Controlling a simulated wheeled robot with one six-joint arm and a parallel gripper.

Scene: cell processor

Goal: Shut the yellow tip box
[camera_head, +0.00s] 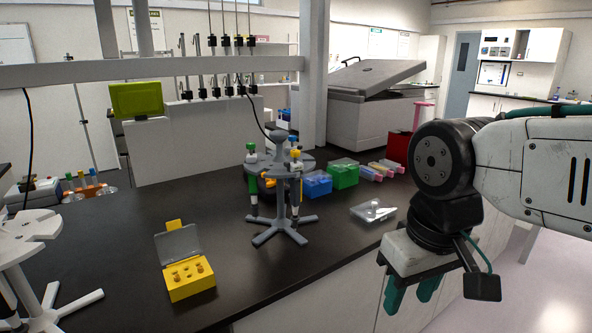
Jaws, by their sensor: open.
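The yellow tip box (190,289) stands on the black bench top at the front left. Its translucent grey lid (179,246) is open and tilted up at the back, with a yellow tab at its top edge. Small round shapes show in the top of the box. My gripper (411,294) is at the right, beyond the bench's front edge, with its two green fingers pointing down. It is open and empty, well to the right of the box and apart from it.
A grey pipette stand (279,229) with several pipettes stands between the box and my gripper. Blue (318,186) and green (344,176) boxes sit behind it. A small clear tray (373,212) lies near the bench edge. Another stand (30,245) is at the far left. Bench around the box is clear.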

